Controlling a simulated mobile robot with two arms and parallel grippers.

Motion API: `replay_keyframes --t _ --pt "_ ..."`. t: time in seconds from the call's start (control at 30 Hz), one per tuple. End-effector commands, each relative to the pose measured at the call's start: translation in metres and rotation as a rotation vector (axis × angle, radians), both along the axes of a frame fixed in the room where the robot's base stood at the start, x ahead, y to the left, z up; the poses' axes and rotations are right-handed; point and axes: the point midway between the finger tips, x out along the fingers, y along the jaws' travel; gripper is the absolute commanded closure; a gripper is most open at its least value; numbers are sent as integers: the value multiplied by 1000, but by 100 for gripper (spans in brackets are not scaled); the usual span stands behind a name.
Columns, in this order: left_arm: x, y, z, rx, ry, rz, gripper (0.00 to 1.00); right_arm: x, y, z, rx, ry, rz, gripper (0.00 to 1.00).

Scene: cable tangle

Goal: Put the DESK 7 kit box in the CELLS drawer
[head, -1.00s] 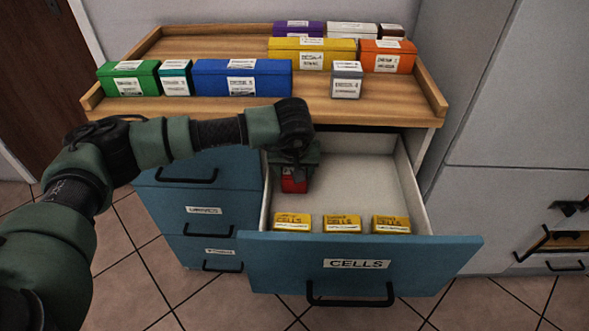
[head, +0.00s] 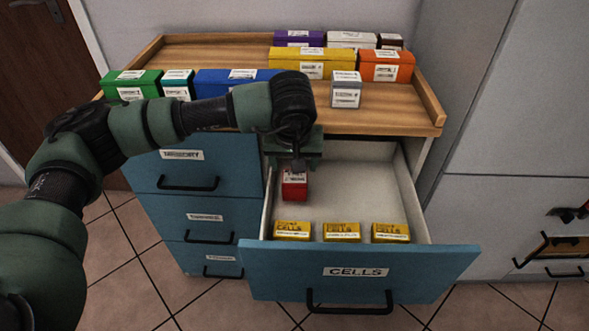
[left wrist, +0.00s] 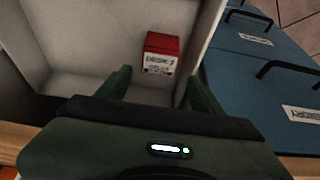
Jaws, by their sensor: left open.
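The red DESK 7 kit box (head: 293,185) stands on the floor of the open CELLS drawer (head: 385,185), near its left wall. In the left wrist view the red box (left wrist: 161,53) shows its white label reading DESK 7, beyond my fingertips. My left gripper (head: 292,163) is above and behind the box. In the left wrist view its two fingers (left wrist: 157,85) are spread apart with nothing between them, clear of the box. My right gripper is not in view.
Several yellow CELLS boxes (head: 341,232) stand in a row along the drawer's front. Above the drawer, a wooden top (head: 225,55) carries several coloured boxes, including a grey one (head: 345,90). Other blue drawers (head: 195,171) at the left are shut.

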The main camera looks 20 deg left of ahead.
Motion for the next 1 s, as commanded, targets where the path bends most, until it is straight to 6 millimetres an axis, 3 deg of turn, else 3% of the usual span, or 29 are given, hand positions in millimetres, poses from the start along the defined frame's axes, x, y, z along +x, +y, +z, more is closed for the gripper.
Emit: replay_keyframes --t 0.2,0.77,0.87,1.0 --pt "-8 -3 21 -1 0 0 33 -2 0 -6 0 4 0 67" --pt "-9 -3 27 -1 0 0 33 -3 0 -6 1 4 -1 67" --pt "-9 -3 43 -1 -1 0 33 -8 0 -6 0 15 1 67" --pt "-9 -3 89 -1 -1 0 33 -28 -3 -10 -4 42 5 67"
